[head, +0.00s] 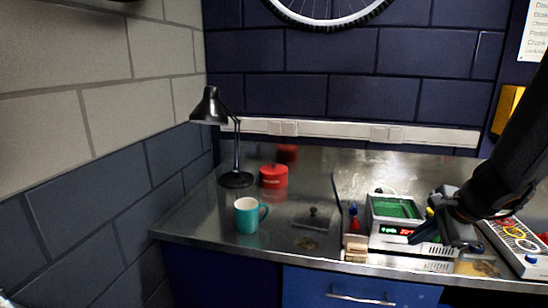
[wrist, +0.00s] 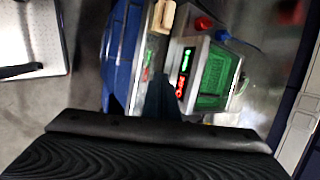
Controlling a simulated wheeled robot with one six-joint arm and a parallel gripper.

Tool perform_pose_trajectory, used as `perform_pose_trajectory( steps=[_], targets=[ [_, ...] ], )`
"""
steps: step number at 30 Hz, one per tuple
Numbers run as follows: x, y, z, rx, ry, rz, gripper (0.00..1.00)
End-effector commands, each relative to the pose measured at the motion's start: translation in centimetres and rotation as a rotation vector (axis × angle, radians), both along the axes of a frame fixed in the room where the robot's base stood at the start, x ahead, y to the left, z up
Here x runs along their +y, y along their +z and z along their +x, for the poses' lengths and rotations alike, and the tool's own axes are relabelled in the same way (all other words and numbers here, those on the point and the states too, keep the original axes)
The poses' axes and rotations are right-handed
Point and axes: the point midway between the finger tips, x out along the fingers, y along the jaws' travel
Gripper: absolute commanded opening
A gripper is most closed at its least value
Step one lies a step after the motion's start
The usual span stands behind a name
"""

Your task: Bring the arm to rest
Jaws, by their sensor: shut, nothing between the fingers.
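My gripper (head: 458,238) is at the right of the head view, at the lower end of my dark arm. It is shut and empty, above the front of the bench beside a device with a green tray and lit red and green digits (head: 385,230). In the wrist view the dark fingers (wrist: 160,97) point toward that device (wrist: 208,78), with its display close beside them. I cannot tell the exact gap between fingers and device.
The metal bench (head: 215,205) holds a teal mug (head: 246,215), a red tin (head: 273,176), a black lamp (head: 237,179) and a wooden block (head: 356,252). A panel with coloured rings (head: 516,240) lies at the right. The middle back of the bench is clear.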

Motion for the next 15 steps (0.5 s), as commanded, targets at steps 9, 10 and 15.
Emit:
perform_pose_trajectory(
  steps=[9, 10, 15],
  targets=[
    [13.2, -3.6, -7.4, 0.133, 0.883, -0.366, 0.0],
    [13.9, -3.8, -8.1, 0.14, 0.968, -0.404, 0.0],
    [16.6, -4.7, -11.3, 0.154, 1.36, -0.581, 0.0]
  ],
)
